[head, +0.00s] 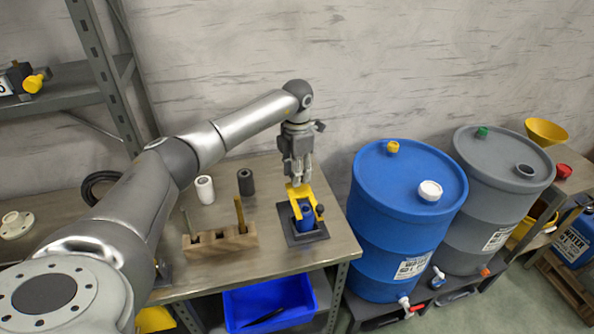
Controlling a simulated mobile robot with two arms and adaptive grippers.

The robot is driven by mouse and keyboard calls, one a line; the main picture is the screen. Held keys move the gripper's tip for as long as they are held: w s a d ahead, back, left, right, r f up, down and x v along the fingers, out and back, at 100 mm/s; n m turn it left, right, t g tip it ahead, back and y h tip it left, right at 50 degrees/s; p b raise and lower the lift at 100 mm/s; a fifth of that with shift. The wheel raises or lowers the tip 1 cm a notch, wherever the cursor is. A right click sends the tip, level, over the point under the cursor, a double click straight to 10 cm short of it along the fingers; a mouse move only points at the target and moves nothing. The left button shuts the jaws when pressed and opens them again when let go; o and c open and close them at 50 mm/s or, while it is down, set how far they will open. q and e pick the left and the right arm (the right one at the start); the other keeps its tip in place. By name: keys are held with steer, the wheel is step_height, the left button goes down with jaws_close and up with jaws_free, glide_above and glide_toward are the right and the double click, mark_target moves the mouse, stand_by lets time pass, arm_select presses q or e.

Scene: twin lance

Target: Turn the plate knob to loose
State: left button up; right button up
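A small fixture stands on the workbench, with a dark square base plate (296,238), a blue body (306,222) and a yellow forked top (299,193). A small dark knob (320,209) shows at its right side, which may be the plate knob. Any marking on it is too small to read. My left gripper (301,181) points down right over the yellow top, its fingertips close to it. I cannot tell whether they touch it or how far apart they are. My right gripper is out of view.
The workbench (268,187) also holds a wooden block (221,243) with slots, a white roll (205,189) and a dark roll (246,182). A blue drum (406,222) and a grey drum (490,205) stand to the right. A blue bin (262,304) sits below.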

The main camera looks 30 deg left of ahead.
arm_select(q)
steer(key=c, duration=0.4)
